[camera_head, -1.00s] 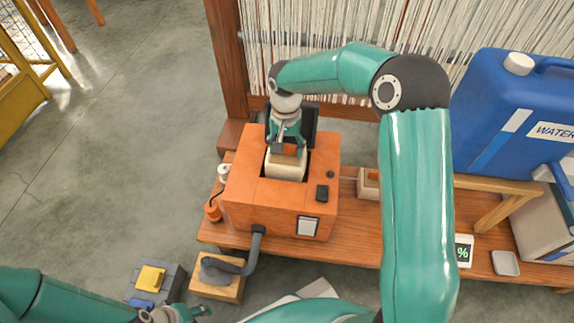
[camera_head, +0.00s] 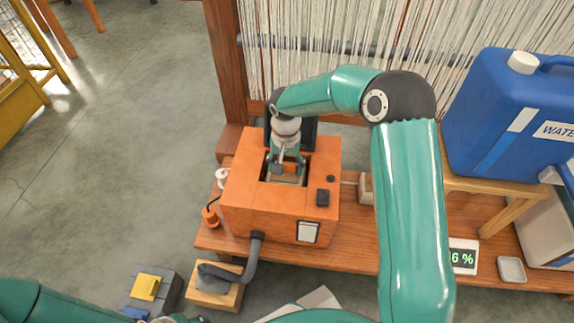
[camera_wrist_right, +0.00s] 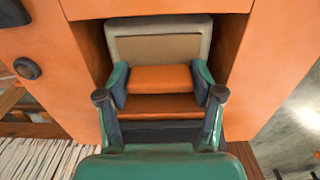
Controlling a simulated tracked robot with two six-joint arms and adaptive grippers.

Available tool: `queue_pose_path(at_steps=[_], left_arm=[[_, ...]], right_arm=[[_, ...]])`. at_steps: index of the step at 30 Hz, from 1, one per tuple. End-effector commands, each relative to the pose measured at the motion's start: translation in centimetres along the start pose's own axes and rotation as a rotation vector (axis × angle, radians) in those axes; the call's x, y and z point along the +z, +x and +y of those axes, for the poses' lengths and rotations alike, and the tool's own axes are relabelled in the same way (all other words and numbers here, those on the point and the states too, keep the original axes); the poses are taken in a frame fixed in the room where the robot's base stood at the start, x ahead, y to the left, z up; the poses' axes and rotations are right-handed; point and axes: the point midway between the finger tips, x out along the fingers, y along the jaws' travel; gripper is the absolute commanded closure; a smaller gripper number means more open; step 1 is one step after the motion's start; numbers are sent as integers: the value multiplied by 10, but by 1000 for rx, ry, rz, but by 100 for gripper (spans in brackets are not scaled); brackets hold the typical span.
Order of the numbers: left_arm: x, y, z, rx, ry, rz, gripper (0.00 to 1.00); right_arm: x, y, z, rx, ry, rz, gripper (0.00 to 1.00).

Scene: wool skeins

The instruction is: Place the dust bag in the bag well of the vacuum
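The orange vacuum (camera_head: 245,200) stands on the wooden bench, with the rectangular bag well open in its top. The cream dust bag (camera_head: 285,179) is down inside the well, largely hidden by its walls and my gripper. In the right wrist view the bag (camera_wrist_right: 158,42) shows a cream top and an orange grip block (camera_wrist_right: 160,79). My right gripper (camera_head: 286,168) reaches down into the well, its fingers closed against both sides of that block. Whether the bag rests on the well floor is hidden. My left gripper (camera_head: 178,318) is barely visible at the bottom edge.
A grey hose (camera_head: 245,268) runs from the vacuum to a wooden block (camera_head: 215,296). A blue water canister (camera_head: 510,120) and a percent display (camera_head: 462,257) are at right. Loom threads (camera_head: 330,60) hang behind. A grey box with a yellow item (camera_head: 146,287) is at lower left.

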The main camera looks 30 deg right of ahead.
Motion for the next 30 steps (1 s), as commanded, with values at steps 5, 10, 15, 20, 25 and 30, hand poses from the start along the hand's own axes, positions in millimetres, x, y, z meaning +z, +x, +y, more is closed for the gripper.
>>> queue_pose_path(at_steps=[5, 10, 15, 20, 25, 30], left_arm=[[0, 0, 0, 0, 0, 0, 60], [0, 0, 0, 0, 0, 0, 60], [0, -4, 1, 0, 0, 0, 60], [0, -13, 5, 0, 0, 0, 60], [0, -26, 9, 0, 0, 0, 60], [0, -37, 13, 0, 0, 0, 60]], right_arm=[[0, 0, 0, 1, 0, -1, 13], [0, 0, 0, 1, -1, -1, 13], [0, -6, 0, 0, -1, 0, 13], [-1, -29, -1, -1, 0, 2, 13], [0, -64, -1, -1, -1, 2, 13], [0, -97, -1, -1, -1, 2, 13]])
